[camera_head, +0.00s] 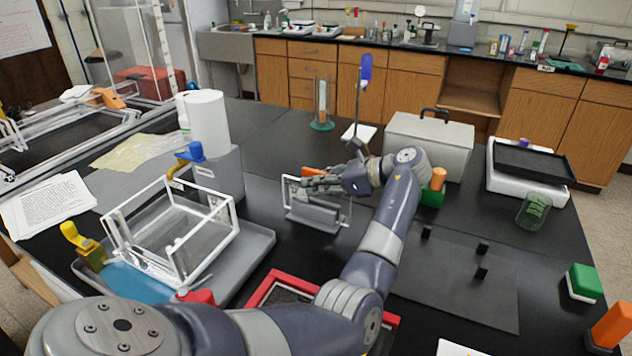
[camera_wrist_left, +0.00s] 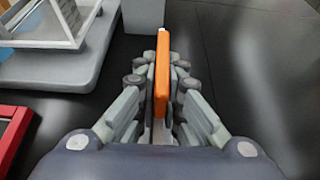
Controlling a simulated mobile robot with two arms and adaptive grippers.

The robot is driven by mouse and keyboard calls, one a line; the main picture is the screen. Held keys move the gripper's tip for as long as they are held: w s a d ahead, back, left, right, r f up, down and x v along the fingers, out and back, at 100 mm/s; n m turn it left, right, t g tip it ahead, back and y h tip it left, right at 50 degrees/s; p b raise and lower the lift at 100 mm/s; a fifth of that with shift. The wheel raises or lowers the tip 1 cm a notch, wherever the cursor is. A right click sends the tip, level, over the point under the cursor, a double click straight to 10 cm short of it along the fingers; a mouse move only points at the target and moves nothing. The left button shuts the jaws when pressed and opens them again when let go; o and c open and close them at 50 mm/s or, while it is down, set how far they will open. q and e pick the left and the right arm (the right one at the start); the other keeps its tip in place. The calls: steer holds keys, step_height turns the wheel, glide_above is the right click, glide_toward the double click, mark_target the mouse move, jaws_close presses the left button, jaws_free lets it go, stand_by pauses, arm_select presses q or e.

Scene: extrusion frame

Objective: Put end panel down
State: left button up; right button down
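The end panel (camera_head: 350,207) is a thin white rectangular frame with an orange part along its top, standing upright near the table's middle. A grey block-like holder (camera_head: 312,218) is at its lower part; I cannot tell whether the panel rests in it. My left gripper (camera_head: 314,181) reaches in from the right at the panel's top. In the left wrist view my left gripper (camera_wrist_left: 161,88) has its fingers closed on both sides of the orange part (camera_wrist_left: 162,75), seen edge-on. The panel's lower part is hidden there. My right gripper is not in view.
A white open box frame (camera_head: 170,230) stands on a grey tray (camera_head: 255,262) at left. A red-rimmed tray (camera_head: 275,280) lies in front, partly behind my arm. A grey case (camera_head: 430,140) stands behind. A dark mat (camera_head: 455,290) with small black blocks lies at right.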

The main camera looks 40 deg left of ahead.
arm_select(q)
steer(key=o, duration=0.4)
steer(key=shift+o, duration=0.2)
steer(key=shift+r, duration=0.1)
steer(key=b+v, duration=0.1)
steer(key=v, duration=1.1)
steer(key=shift+b, duration=0.3)
steer(key=shift+r, duration=0.15)
